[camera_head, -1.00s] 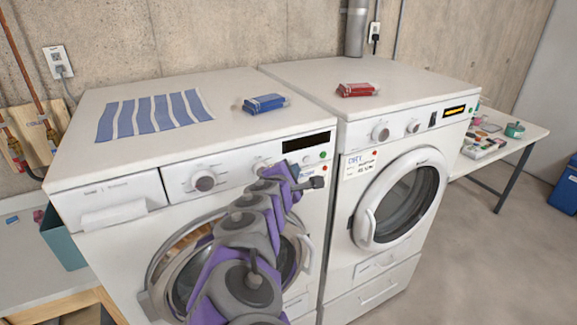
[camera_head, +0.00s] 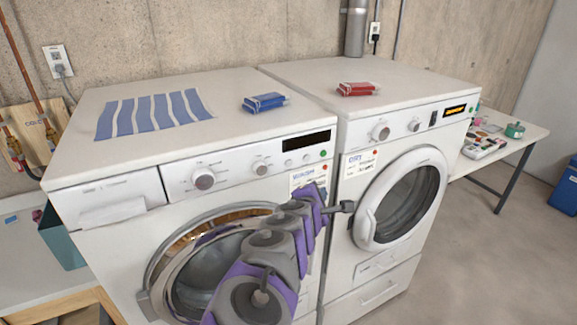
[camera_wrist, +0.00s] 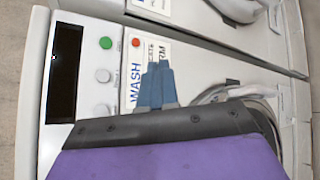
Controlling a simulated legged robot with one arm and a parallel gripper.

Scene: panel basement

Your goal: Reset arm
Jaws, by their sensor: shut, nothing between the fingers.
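My purple and grey arm (camera_head: 270,255) reaches up from the bottom of the head view, in front of the left white machine (camera_head: 110,210). Its end is near that machine's front label (camera_head: 308,176), below the control panel. In the wrist view, my gripper (camera_wrist: 160,66) has its two blue-grey fingers together with nothing between them. The fingers overlap the label marked WASH (camera_wrist: 135,98), but I cannot tell whether they touch it. In the head view the fingertips are not clear.
The right white machine (camera_head: 400,75) stands close beside the left one, its round door (camera_head: 408,205) shut. A striped cloth (camera_head: 150,114) and blue pack (camera_head: 264,103) lie on the left machine. A red pack (camera_head: 357,89) lies on the right one. Floor (camera_head: 475,260) at right is clear.

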